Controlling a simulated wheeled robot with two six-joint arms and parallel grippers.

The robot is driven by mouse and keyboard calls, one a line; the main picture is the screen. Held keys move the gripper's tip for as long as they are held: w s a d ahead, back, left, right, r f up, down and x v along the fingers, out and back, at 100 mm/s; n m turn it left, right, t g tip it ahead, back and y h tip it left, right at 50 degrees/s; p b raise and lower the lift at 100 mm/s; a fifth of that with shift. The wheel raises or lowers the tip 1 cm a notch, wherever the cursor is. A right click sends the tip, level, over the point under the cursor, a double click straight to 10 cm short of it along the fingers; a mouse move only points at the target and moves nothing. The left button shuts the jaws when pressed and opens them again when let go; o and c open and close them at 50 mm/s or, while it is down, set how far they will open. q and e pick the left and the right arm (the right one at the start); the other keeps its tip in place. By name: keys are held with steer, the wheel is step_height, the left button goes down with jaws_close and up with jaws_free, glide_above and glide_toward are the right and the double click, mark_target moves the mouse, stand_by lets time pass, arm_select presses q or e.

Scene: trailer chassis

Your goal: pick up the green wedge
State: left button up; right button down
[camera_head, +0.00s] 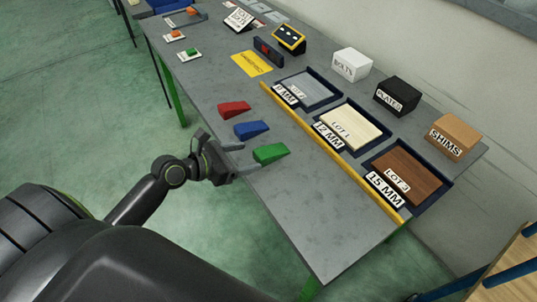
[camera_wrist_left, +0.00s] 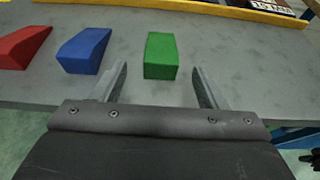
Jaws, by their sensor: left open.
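The green wedge (camera_head: 270,153) lies on the grey table near its front edge, the nearest of three wedges in the head view. In the left wrist view the green wedge (camera_wrist_left: 160,56) is ahead of my left gripper, roughly between the lines of its fingers. My left gripper (camera_head: 239,157) is open and empty at the table's front edge; its fingers also show in the left wrist view (camera_wrist_left: 160,84). The fingertips point at the wedge and look just short of it; contact cannot be told. My right gripper is not in view.
A blue wedge (camera_head: 250,130) and a red wedge (camera_head: 233,109) lie beside the green one. A yellow strip (camera_head: 333,151) runs behind them, before trays holding plates. Boxes (camera_head: 398,96) stand at the back. The table to the right of the green wedge is clear.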

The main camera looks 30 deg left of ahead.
mark_target(262, 152)
arm_select(q)
steer(key=x, duration=0.2)
steer(key=shift+w+d+f, duration=0.15)
steer(key=shift+w, duration=0.05)
steer(key=shift+r+x, duration=0.1)
steer(key=shift+x, duration=1.35)
steer(key=shift+r+x, duration=0.15)
steer(key=shift+x, duration=1.3)
steer(key=shift+d, duration=0.1)
steer(key=shift+c, duration=0.3)
steer(key=c, duration=1)
steer(key=shift+r, duration=0.1)
steer(key=shift+c, duration=0.2)
